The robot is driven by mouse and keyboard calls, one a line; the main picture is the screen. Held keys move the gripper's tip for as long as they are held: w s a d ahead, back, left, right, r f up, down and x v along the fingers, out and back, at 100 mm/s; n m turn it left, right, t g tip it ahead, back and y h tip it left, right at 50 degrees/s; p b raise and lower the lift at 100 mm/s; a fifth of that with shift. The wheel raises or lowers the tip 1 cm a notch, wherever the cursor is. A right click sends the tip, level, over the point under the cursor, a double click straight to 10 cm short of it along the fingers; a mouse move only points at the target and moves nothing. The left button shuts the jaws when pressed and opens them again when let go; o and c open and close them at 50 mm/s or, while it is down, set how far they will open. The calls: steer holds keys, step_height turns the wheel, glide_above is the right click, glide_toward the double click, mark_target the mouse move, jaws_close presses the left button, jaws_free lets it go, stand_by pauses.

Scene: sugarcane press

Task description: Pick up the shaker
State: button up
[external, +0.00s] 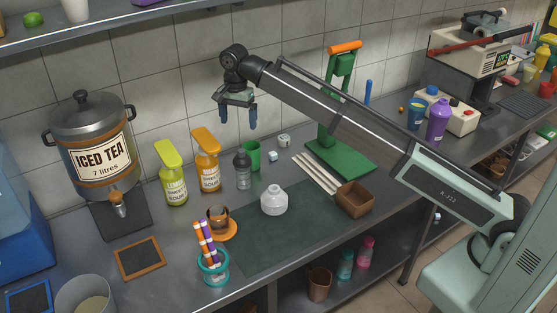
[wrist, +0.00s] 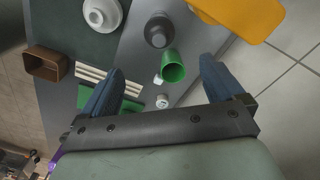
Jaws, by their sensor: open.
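A grey, bottle-shaped container with a dark top, which looks like the shaker (external: 242,169), stands upright on the counter between the orange bottle and the green cup (external: 252,153). In the wrist view the shaker (wrist: 158,31) shows from above at top centre, with the green cup (wrist: 173,68) just below it. My gripper (external: 238,120) is open and empty, pointing down in the air above the shaker and green cup. In the wrist view its two blue fingers (wrist: 161,70) are spread wide, and the shaker lies beyond their tips, touching neither.
The orange bottle (external: 206,162) and yellow-green bottle (external: 172,173) stand left of the shaker. A white jar (external: 274,200) stands to its right front, near pale sticks (external: 316,173) and a brown box (external: 354,198). A green press (external: 338,150) stands further right. The dark mat (external: 290,235) has free room.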

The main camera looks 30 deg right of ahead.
mark_target(241, 150)
step_height(241, 150, down, 14)
steer(key=shift+d+f, duration=0.1)
steer(key=shift+f, duration=0.15)
stand_by(0.6)
jaws_close()
stand_by(0.9)
